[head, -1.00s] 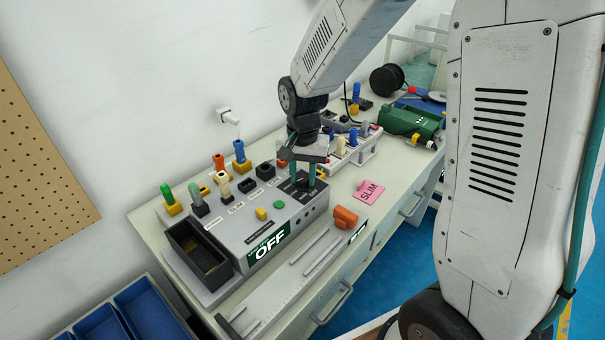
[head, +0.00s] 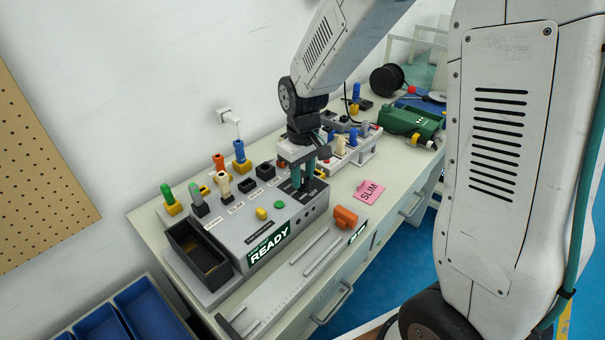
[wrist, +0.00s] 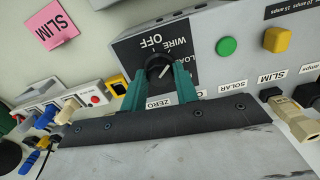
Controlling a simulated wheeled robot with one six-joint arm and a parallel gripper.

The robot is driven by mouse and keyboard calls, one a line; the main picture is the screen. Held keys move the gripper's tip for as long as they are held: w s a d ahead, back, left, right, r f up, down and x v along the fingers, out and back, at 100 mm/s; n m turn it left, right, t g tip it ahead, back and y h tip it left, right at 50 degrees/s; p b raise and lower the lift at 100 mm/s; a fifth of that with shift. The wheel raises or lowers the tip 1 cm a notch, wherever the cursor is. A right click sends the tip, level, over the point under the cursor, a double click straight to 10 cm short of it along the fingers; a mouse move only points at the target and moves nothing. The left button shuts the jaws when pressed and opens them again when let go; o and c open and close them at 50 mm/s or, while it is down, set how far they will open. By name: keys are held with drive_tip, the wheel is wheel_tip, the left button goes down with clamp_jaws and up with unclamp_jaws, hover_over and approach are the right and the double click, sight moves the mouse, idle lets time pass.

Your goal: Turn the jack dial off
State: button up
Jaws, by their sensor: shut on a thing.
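In the head view my gripper (head: 304,180) points down onto the right end of the grey test box (head: 240,222), and the fingers hide the knob. The green display (head: 269,248) on the box's front reads READY.
Green (head: 279,204) and yellow (head: 262,213) buttons sit left of the dial. Several coloured plugs stand behind the box.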

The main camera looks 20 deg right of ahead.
sight(303, 179)
drive_tip(key=n, duration=0.5)
drive_tip(key=shift+n, duration=2.4)
drive_tip(key=o, duration=1)
drive_tip(key=shift+r, duration=0.1)
wheel_tip(303, 179, up, 8)
drive_tip(key=shift+f, duration=0.15)
